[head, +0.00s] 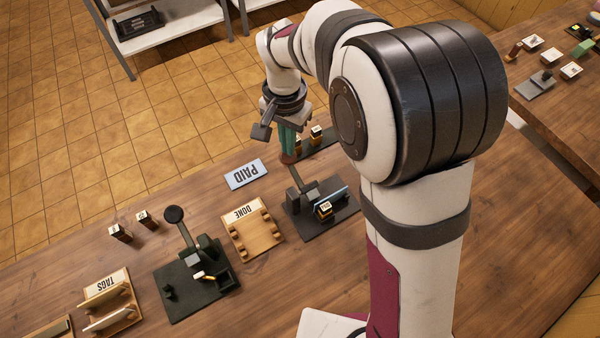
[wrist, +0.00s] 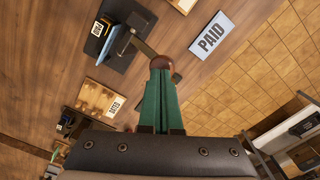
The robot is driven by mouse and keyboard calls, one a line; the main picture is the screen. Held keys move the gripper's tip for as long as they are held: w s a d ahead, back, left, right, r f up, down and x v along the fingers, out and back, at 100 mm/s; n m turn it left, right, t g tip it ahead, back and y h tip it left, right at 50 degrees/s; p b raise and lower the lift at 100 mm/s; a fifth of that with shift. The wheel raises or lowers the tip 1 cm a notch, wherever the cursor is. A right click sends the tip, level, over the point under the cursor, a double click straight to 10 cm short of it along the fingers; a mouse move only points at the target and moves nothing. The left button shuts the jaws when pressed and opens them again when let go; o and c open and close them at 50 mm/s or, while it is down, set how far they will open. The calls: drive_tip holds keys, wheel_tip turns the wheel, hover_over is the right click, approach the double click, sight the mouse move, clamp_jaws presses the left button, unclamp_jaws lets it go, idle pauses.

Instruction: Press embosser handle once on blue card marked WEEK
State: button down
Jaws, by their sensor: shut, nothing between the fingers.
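A dark press (head: 318,208) stands on a flat base right of the table's middle, with a raised lever ending in a brown knob. A blue card edge (head: 336,197) shows on it; I cannot read any marking on it. The press (wrist: 122,42) and the blue card (wrist: 107,38) also show in the wrist view. My gripper (head: 288,157), with green fingers, is shut and empty at the brown knob (wrist: 162,62). The fingertips overlap the knob in the wrist view; whether they touch it I cannot tell.
A light blue PAID plate (head: 246,174) lies beside the press. A wooden DONE tray (head: 262,246), a second, dark green press (head: 183,291) with a black-knobbed lever, and a TAGS rack (head: 110,305) stand to the left. Small blocks (head: 119,233) sit near the far edge.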

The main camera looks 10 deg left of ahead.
sight(289, 157)
drive_tip(key=shift+f, duration=0.3)
drive_tip(key=shift+f, duration=1.8)
drive_tip(key=shift+r, duration=4.85)
